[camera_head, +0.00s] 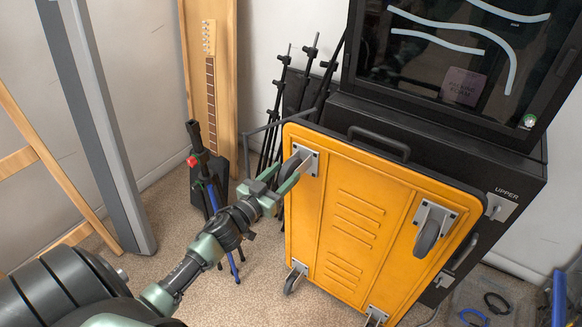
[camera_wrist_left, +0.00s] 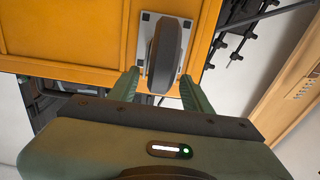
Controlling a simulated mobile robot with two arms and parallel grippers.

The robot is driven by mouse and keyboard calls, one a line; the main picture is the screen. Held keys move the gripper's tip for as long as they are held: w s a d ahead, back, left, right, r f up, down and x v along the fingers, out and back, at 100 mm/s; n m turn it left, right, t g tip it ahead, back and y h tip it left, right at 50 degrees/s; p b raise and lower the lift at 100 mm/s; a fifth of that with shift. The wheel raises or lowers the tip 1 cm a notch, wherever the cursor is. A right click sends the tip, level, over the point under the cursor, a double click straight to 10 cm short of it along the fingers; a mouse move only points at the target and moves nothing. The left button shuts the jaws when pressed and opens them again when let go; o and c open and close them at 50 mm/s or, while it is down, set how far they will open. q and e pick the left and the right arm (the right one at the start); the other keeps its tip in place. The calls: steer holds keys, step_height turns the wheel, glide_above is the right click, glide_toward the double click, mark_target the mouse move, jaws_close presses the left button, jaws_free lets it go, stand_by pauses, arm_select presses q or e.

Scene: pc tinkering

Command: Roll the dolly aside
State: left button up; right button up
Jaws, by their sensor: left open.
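The dolly (camera_head: 345,225) is a yellow ribbed platform with a dark rim and a black handle. It stands on edge, tilted against a black cabinet, its casters facing me. My left gripper (camera_head: 281,176) is at the dolly's upper left caster (camera_head: 306,162). In the left wrist view, the open fingers of my left gripper (camera_wrist_left: 160,78) lie on either side of the caster's dark wheel (camera_wrist_left: 165,48), with gaps visible. The dolly's yellow underside (camera_wrist_left: 70,35) fills the upper left there. My right gripper is not in view.
The black cabinet (camera_head: 480,185) stands right behind the dolly, with a glass-fronted case (camera_head: 470,60) on top. Black stands (camera_head: 285,110) and a blue-legged stand (camera_head: 212,185) are to the left. A clear bin (camera_head: 490,300) sits at lower right. Carpet (camera_head: 165,240) is open at left.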

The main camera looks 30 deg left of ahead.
mark_target(291, 167)
arm_select(q)
steer(key=w, duration=0.4)
steer(key=shift+w+d+f, duration=0.1)
jaws_close()
stand_by(1.4)
